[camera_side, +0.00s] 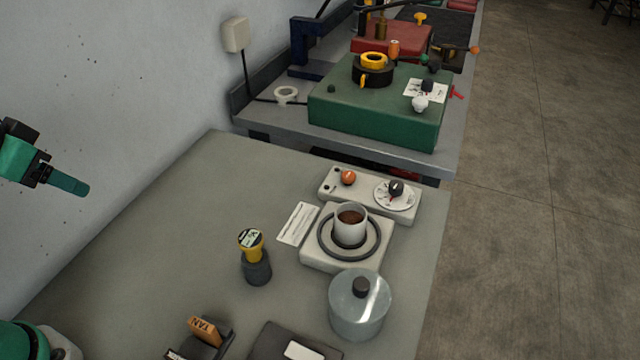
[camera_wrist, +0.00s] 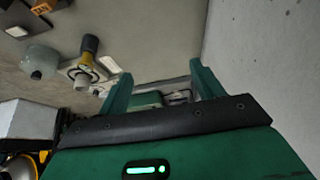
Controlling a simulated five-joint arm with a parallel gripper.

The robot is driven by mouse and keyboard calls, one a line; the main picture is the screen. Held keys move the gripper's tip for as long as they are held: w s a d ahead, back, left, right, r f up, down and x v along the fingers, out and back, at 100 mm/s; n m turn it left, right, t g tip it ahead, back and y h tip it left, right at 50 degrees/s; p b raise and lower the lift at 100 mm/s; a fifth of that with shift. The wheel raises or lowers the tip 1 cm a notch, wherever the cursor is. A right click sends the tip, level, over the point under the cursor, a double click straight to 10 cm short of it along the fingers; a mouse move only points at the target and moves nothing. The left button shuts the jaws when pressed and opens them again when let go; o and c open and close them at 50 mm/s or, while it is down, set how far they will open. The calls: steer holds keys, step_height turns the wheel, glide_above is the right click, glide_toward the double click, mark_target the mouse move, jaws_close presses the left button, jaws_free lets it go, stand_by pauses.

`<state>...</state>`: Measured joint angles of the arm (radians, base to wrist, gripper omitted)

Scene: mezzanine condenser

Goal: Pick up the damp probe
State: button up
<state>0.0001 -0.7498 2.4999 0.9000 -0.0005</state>
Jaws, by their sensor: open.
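What looks like the damp probe (camera_side: 251,241), a yellow-bodied piece with a pale marked top, stands upright in a dark grey round holder (camera_side: 257,269) on the grey table. Its lower end is hidden in the holder. In the wrist view a yellow and grey piece (camera_wrist: 88,46) at upper left looks like the same one. My gripper (camera_side: 72,184) is at the far left of the side view, well apart from the probe and by the wall. In the wrist view its two green fingers (camera_wrist: 160,86) stand apart with nothing between them.
Beside the probe are a white card (camera_side: 298,223), a cup (camera_side: 350,226) on a pale block, a lidded glass jar (camera_side: 347,315) and a knob panel (camera_side: 343,192). A wooden block marked TAN (camera_side: 205,330) is in front. The table's left part is clear.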

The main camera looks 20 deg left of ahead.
steer(key=shift+w, duration=0.1)
steer(key=n+g, duration=0.5)
steer(key=n, duration=0.2)
glide_above(251, 238)
steer(key=f, duration=1)
steer(key=shift+a+f, duration=0.25)
steer(key=shift+a, duration=0.15)
steer(key=shift+d+f+g, duration=0.3)
steer(key=shift+d+f, duration=0.05)
steer(key=shift+d, duration=0.05)
steer(key=shift+f, duration=1.3)
